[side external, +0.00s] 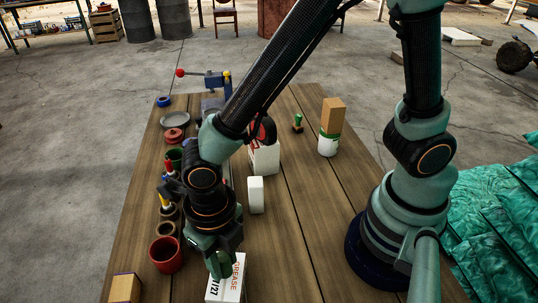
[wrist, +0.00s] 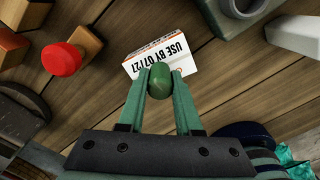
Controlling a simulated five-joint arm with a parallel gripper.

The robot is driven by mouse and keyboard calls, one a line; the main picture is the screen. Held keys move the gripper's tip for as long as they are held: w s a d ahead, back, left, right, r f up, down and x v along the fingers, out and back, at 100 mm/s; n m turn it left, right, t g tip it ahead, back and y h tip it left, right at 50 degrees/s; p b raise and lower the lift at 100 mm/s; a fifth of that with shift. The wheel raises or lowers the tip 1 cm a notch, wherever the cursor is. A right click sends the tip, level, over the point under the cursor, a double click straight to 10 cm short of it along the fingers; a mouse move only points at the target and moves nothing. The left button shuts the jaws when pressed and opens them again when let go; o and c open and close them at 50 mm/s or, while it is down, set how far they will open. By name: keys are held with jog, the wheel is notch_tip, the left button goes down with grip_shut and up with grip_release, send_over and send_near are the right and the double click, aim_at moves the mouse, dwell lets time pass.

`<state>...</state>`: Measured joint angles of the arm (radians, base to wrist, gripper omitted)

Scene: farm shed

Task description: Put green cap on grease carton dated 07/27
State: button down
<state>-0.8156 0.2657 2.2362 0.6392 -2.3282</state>
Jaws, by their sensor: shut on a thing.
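My gripper (wrist: 161,84) is shut on a green, rounded cap (wrist: 160,88) held between its two fingertips. A white carton (wrist: 175,48) with black and orange print lies just beyond the fingertips in the wrist view; its print appears to read USE BY 07/27. In the side view the same carton (side external: 233,284) stands near the front edge of the table, its print partly showing an ending 27. There my gripper (side external: 219,264) is at the carton's left upper side and covers part of it. I cannot tell whether the cap touches the carton.
On the wooden table (side external: 310,220), a red mug (side external: 165,256) and a wooden block (side external: 124,289) are to the left. A small white box (side external: 256,194), a larger white carton (side external: 265,160) and a brown box (side external: 333,116) on a can stand farther back. The right-middle is clear.

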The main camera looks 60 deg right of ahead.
jog(key=shift+f, duration=0.55)
jog(key=shift+f, duration=0.15)
jog(key=c, duration=0.6)
grip_release()
